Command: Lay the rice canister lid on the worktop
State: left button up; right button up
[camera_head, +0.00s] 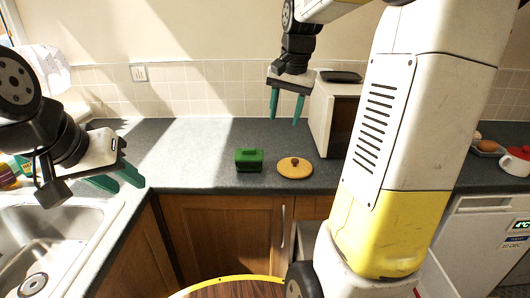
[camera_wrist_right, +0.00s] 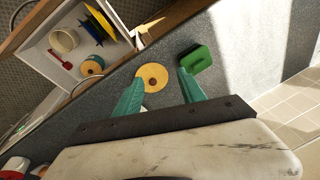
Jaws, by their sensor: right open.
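A round yellow lid with a brown knob (camera_head: 294,168) lies flat on the dark worktop (camera_head: 200,145), near its front edge. It also shows in the right wrist view (camera_wrist_right: 153,78), just beyond my fingertips. My right gripper (camera_head: 287,116) is open and empty, pointing down above the worktop, behind and above the lid and apart from it. My left gripper (camera_head: 126,186) is open and empty beside the sink's right edge. In the right wrist view, a round jar with a tan top (camera_wrist_right: 92,66) stands in an open white drawer; I cannot tell whether it is the rice canister.
A green lidded box (camera_head: 249,160) sits just left of the lid. A white box-shaped appliance (camera_head: 335,115) stands behind to the right. The drawer (camera_wrist_right: 40,58) also holds a cream cup (camera_wrist_right: 64,40) and upright plates (camera_wrist_right: 98,25). The sink (camera_head: 45,235) is at left; the worktop between is clear.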

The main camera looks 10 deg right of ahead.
jog(key=s+a+n+t, duration=0.1)
jog(key=s+a+n, duration=0.2)
jog(key=s, duration=0.7)
jog(key=s+a+f+n+t+y, duration=0.1)
jog(key=s+a+n, duration=0.3)
jog(key=s, duration=0.5)
jog(key=shift+s+a+f+t+y, duration=0.25)
jog(key=shift+s+a+t+y, duration=0.1)
jog(key=shift+a+t, duration=0.3)
